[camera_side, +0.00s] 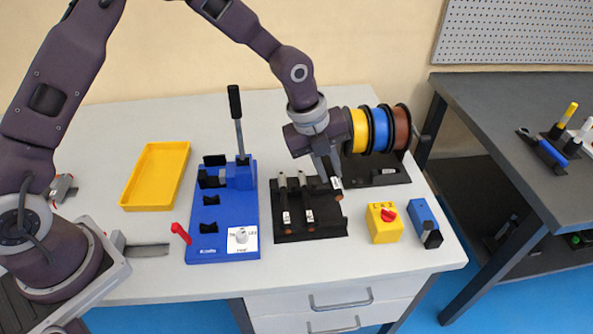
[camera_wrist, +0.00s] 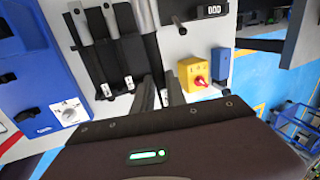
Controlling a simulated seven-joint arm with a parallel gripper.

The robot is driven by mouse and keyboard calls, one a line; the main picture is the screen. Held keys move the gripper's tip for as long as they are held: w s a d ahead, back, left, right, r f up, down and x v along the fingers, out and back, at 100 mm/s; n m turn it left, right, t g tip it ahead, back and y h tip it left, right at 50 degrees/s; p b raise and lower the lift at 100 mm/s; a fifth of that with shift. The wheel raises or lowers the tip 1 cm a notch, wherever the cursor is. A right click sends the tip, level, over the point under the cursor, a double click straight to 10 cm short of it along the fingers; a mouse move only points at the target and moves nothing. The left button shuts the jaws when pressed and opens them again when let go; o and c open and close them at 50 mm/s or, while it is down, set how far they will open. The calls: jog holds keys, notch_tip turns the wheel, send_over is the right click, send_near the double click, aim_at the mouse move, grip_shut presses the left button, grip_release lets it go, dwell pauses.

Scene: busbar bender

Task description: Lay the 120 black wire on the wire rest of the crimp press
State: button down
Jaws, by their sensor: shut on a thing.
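The blue press (camera_side: 221,232) with an upright black-handled lever stands left of the wire rack; it also shows in the wrist view (camera_wrist: 40,95). Black notched supports (camera_side: 209,227) on its base look like the wire rest and are empty. My gripper (camera_side: 330,176) is shut on a black wire (camera_side: 337,187) with a white label and copper end, over the rack's right side. Whether the wire is clear of the rack cannot be told. Its label is too small to read. In the wrist view my gripper's fingers (camera_wrist: 160,95) hide most of the wire.
Two other labelled black wires (camera_side: 285,205) (camera_side: 306,203) lie in the black rack (camera_side: 325,229). A yellow tray (camera_side: 128,196) is left of the press. A yellow switch box (camera_side: 384,223), a blue device (camera_side: 424,217) and coloured spools (camera_side: 380,130) stand on the right.

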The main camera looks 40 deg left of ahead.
jog(key=s+a+n+t+y, duration=0.1)
jog(key=s+a+n+y, duration=0.3)
jog(key=n, duration=0.7)
jog(key=m+h, duration=0.2)
jog(key=m, duration=0.1)
send_over(216, 210)
notch_tip(216, 210, down, 3)
jog(key=s+a+r+m+g+h, duration=0.1)
jog(key=r+m+h, duration=0.1)
jog(key=m, duration=0.6)
jog(key=shift+m, duration=0.3)
jog(key=shift+s+a+f, duration=0.1)
jog(key=shift+f, duration=3.4)
jog(key=c, duration=1.3)
grip_release()
